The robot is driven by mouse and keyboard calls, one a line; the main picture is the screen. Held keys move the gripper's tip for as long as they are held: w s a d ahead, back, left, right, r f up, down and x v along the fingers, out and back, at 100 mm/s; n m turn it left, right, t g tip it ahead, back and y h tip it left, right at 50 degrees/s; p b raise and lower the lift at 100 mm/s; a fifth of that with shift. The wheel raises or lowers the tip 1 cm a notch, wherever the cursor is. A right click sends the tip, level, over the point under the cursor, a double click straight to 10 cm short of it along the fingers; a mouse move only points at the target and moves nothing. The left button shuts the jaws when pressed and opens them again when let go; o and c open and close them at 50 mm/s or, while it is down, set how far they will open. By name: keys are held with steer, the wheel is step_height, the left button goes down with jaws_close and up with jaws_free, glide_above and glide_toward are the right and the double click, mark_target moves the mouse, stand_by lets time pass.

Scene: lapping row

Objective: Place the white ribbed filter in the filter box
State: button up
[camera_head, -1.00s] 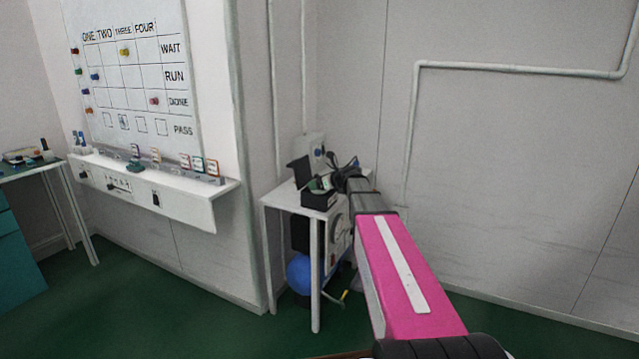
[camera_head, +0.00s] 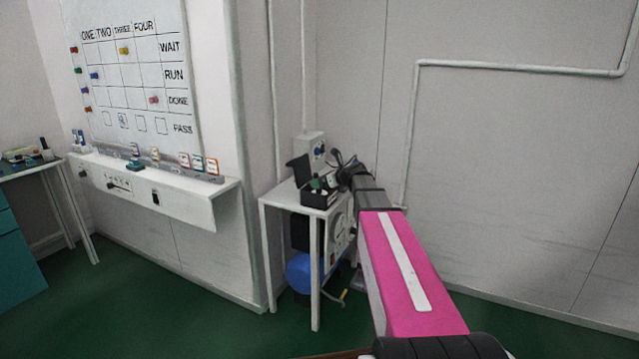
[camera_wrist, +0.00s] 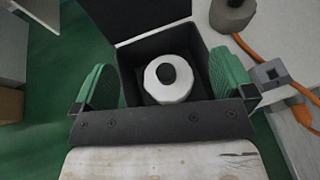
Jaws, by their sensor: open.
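The white ribbed filter (camera_wrist: 170,88), a white ring with a black middle, lies within the walls of the dark filter box in the wrist view. The filter box (camera_wrist: 201,50) has its lid (camera_wrist: 139,18) standing open. The box also shows on the white table in the head view (camera_head: 319,201). My gripper (camera_wrist: 163,62) is open over the box. Its green ribbed fingers are well apart, one on each side, with a gap between each finger and the filter. The filter's underside is hidden. In the head view my gripper (camera_head: 325,183) is small, and the filter cannot be made out.
The white table (camera_head: 281,194) stands by the wall, with a blue tank (camera_head: 300,270) beneath. A grey round object (camera_wrist: 232,15) and an orange cable (camera_wrist: 248,48) lie right of the box. A wall board (camera_head: 130,75) and shelf (camera_head: 180,194) are at left.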

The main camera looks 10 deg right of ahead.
steer(key=v, duration=1)
steer(key=s+a+f+n+g+h, duration=0.2)
steer(key=s+a+f+n+g, duration=0.15)
steer(key=s+f+n, duration=0.35)
steer(key=s+a+f+n+g+h, duration=0.15)
steer(key=s+a+f+n, duration=0.3)
steer(key=f, duration=0.45)
steer(key=s+f+n+g+h, duration=0.5)
steer(key=s+f+n, duration=0.7)
steer(key=s+n, duration=0.4)
steer(key=shift+s+d, duration=0.25)
steer(key=shift+s, duration=0.2)
